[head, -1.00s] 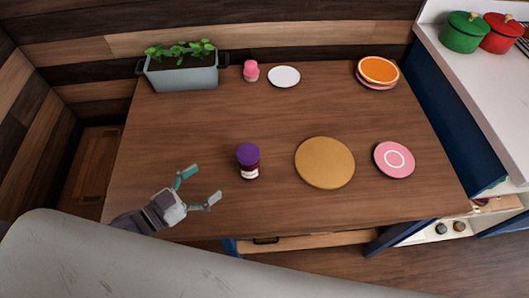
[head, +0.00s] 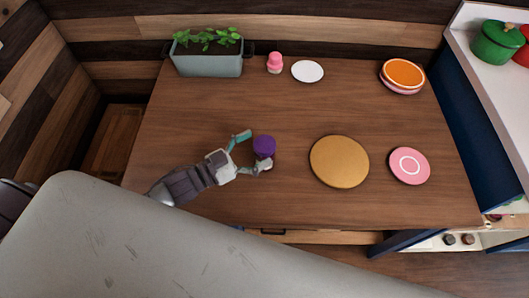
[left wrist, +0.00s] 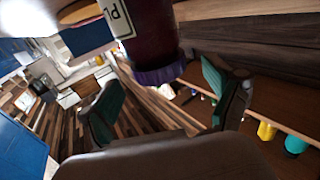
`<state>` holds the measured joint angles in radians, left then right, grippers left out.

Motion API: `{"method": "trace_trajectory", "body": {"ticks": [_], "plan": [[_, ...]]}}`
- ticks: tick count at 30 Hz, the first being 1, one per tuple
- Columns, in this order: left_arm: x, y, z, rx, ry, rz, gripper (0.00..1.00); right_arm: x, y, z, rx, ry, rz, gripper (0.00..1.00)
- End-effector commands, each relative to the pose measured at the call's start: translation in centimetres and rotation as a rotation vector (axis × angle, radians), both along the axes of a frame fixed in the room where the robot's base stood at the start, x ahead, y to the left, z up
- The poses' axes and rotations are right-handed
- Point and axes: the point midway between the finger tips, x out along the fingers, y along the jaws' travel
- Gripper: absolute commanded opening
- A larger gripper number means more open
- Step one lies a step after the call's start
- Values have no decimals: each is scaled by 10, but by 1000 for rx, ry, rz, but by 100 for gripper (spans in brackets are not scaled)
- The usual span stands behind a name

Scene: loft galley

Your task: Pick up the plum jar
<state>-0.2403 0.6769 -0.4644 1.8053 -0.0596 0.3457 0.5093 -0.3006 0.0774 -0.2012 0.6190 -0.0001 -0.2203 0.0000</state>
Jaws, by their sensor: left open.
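The plum jar (head: 264,146) stands on the wooden table, its purple lid up. My left gripper (head: 254,151) is open at the jar's left side, one finger behind it and one in front. The front finger hides the jar's lower body in the head view. In the left wrist view the dark jar (left wrist: 150,35) with its white label shows beyond the open fingers of my left gripper (left wrist: 165,100). I cannot tell whether a finger touches it. My right gripper is not in view.
On the table (head: 210,110) are a round tan board (head: 339,162), a pink plate (head: 409,166), stacked orange plates (head: 403,75), a white plate (head: 307,71), a pink cupcake-like item (head: 275,63) and a planter (head: 208,60). The table between jar and planter is clear.

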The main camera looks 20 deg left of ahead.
Motion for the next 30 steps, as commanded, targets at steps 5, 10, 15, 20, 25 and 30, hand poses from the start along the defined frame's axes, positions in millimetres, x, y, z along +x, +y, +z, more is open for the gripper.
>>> {"method": "trace_trajectory", "body": {"ticks": [5, 10, 15, 20, 25, 30], "plan": [[19, -16, 3, -1, -2, 1, 90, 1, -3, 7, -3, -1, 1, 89], [23, -19, 1, 1, -1, 0, 90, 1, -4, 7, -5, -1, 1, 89], [23, -19, 1, 0, 0, 0, 83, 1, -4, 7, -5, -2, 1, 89], [23, -19, 1, 0, 0, 0, 56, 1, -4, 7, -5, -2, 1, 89], [22, -19, 1, 0, 0, 0, 28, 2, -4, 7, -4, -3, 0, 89], [22, -19, 1, 0, 0, 0, 0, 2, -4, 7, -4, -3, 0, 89]]}}
